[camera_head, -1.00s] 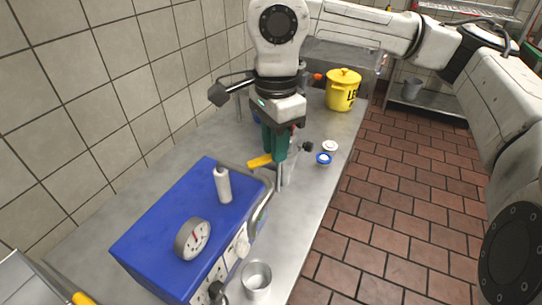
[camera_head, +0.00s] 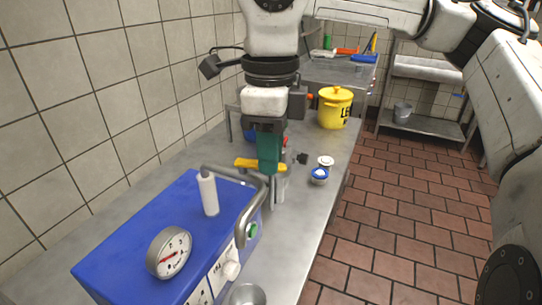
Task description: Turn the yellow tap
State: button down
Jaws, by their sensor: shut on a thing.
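The yellow tap (camera_head: 247,163) is a short yellow bar beyond the back end of the blue machine. The fingers and the tap overlap in this view, so the exact contact is hidden. A grey pipe (camera_head: 250,225) curves down just below and in front of the tap.
The blue machine (camera_head: 130,235) bears a gauge (camera_head: 169,252) and a white cylinder (camera_head: 209,193). A metal cup (camera_head: 246,296) stands at the front.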

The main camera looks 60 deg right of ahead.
jog(key=shift+a+m, duration=0.15)
jog(key=shift+m, duration=0.15)
dwell(0.4)
jog(key=c, duration=1)
grip_release()
jog(key=shift+c, duration=0.2)
notch_tip(320, 180, up, 11)
jog(key=p, duration=0.1)
jog(key=shift+f, duration=0.1)
